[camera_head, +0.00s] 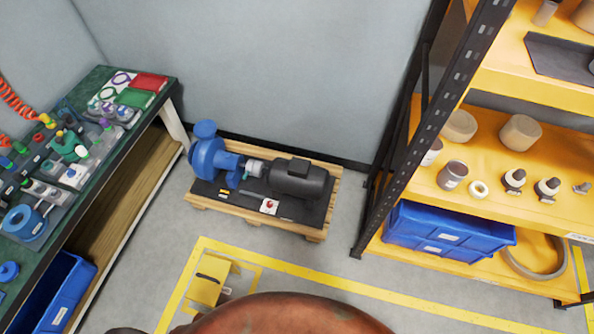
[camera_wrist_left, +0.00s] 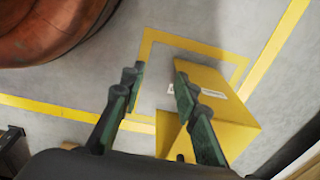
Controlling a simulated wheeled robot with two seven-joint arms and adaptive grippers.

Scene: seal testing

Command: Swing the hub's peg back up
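I cannot pick out the hub or its peg with certainty in either view. A blue round fitting (camera_head: 25,222) with a pale rod beside it lies on the left bench, too small to read clearly. My left gripper (camera_wrist_left: 157,76) is open and empty in the left wrist view, its two fingers apart above the floor by a yellow box-like step (camera_wrist_left: 222,105). The step also shows in the head view (camera_head: 207,284). My right gripper is in neither view.
A large copper-brown rounded body (camera_head: 285,315) fills the bottom of the head view and the upper left of the wrist view (camera_wrist_left: 45,30). A blue pump with a motor (camera_head: 298,180) sits on a pallet. A yellow shelf rack (camera_head: 545,200) stands right.

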